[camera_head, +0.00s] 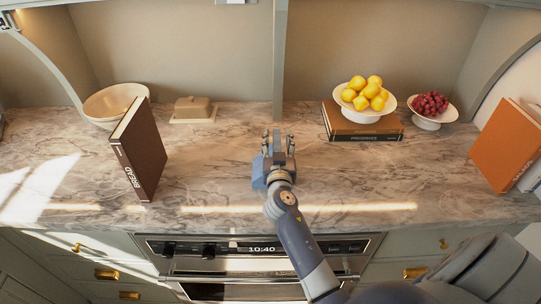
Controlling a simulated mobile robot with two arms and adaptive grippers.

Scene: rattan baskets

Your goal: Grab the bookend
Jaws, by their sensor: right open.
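I cannot pick out a bookend for certain. A dark brown book marked BREAD (140,150) stands upright, slightly angled, on the left part of the marble counter (215,165). An orange book (503,148) leans at the right end, with pale book edges beside it. No bookend shows clearly beside either. My right gripper (278,138) is over the middle of the counter, open and seemingly empty, well apart from both books. My left gripper is not in view.
Stacked cream bowls (108,101) and a covered butter dish (193,110) stand at the back left. An oven (255,262) is below the counter. The counter's middle is clear.

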